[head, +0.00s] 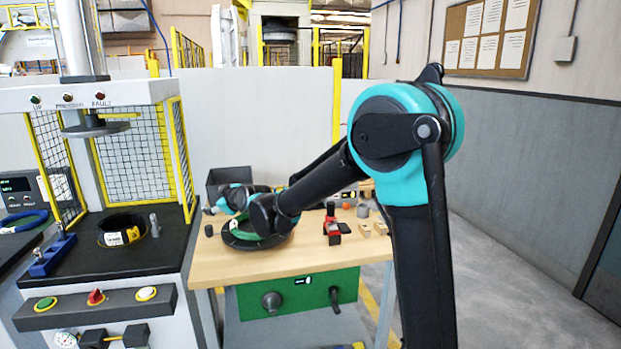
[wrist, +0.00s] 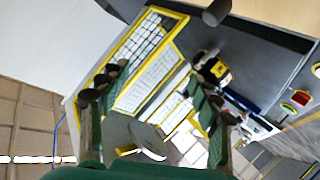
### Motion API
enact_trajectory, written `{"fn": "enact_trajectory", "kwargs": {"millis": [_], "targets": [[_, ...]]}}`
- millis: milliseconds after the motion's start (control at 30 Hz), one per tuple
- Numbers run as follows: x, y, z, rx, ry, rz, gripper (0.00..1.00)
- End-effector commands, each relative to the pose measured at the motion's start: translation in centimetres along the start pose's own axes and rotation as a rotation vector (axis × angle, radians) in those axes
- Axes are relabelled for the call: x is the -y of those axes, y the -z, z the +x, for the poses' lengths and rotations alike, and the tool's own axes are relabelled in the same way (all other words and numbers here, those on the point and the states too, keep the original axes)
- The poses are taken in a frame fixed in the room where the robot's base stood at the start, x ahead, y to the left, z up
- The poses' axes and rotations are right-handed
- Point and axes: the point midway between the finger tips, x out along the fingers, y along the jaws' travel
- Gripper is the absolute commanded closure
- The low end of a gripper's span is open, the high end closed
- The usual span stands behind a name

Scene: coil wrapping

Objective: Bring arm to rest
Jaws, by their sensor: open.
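My arm reaches from the right of the head view over the wooden workbench (head: 290,262). Its end, my gripper (head: 212,205), is small and partly hidden there, above the bench's left side and pointing left toward the press. In the wrist view my gripper (wrist: 155,95) has its fingers spread wide, with nothing between them. A dark coil with a yellow label (head: 122,236) sits on the black press table, apart from my gripper. The coil also shows in the wrist view (wrist: 214,70), beyond the right finger.
A grey bin (head: 229,177) stands behind. The press with yellow mesh guards (head: 132,160) is at left. Open floor lies at right.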

Motion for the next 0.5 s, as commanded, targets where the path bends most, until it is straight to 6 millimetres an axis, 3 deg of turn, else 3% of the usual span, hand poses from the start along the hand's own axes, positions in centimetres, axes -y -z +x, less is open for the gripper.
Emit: {"fn": "enact_trajectory", "kwargs": {"millis": [267,500], "targets": [[-1.1,-2.4,-1.8,0.047,-0.001,0.038,0.37],[-2.4,-6.1,-4.8,0.120,-0.004,0.104,0.37]]}}
